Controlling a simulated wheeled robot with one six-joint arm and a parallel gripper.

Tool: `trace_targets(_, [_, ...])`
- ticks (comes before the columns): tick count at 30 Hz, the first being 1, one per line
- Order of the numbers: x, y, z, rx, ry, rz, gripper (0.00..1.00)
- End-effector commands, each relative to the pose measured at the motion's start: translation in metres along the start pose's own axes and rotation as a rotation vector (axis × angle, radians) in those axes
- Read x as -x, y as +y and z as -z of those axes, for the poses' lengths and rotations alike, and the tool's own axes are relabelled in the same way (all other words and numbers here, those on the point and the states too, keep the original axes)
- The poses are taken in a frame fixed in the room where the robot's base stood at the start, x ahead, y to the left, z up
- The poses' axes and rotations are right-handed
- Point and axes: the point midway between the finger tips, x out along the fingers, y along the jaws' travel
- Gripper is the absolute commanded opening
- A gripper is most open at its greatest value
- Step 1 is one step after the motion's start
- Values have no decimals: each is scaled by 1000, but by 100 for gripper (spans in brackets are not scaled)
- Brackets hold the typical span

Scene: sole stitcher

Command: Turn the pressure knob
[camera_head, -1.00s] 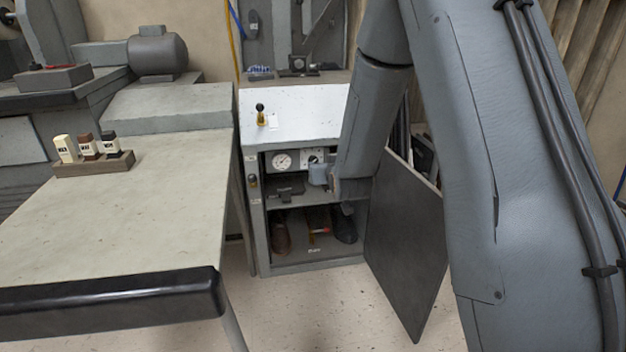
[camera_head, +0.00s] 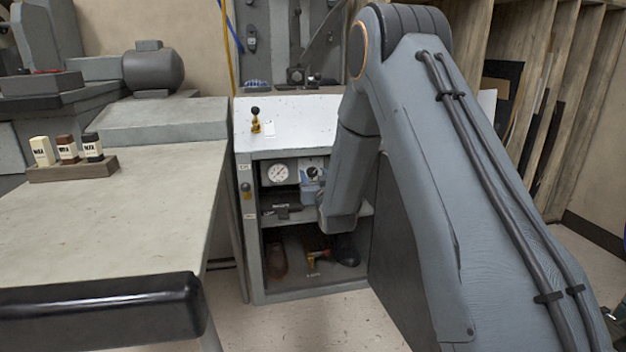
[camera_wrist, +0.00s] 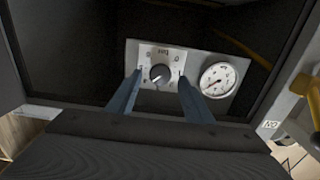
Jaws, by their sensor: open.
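The pressure knob (camera_wrist: 159,74) is a dark round knob on a light plate inside the open cabinet. In the wrist view it lies between and just beyond the tips of my gripper (camera_wrist: 157,78). My gripper is open, with one blue-grey finger on each side of the knob. I cannot tell whether the fingers touch it. The head view shows the knob (camera_head: 312,172) just above my gripper's end, which is partly hidden by my arm. A round white gauge (camera_wrist: 218,79) is beside the knob on the same panel; it also shows in the head view (camera_head: 278,173).
The cabinet (camera_head: 250,225) has a shelf (camera_head: 290,217) below the panel, with dark items on and under it. Its dark door (camera_head: 388,240) stands open at the right. A workbench (camera_head: 120,215) with a small bottle rack (camera_head: 72,170) is at the left.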

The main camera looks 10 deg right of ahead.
Motion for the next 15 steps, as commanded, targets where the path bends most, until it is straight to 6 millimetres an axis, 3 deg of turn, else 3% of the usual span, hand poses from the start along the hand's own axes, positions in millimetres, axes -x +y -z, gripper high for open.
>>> trace_targets(6, [-17, 0, -1, 0, -1, 0, 47])
trace_targets(15, [-18, 0, 0, 0, -2, 0, 44])
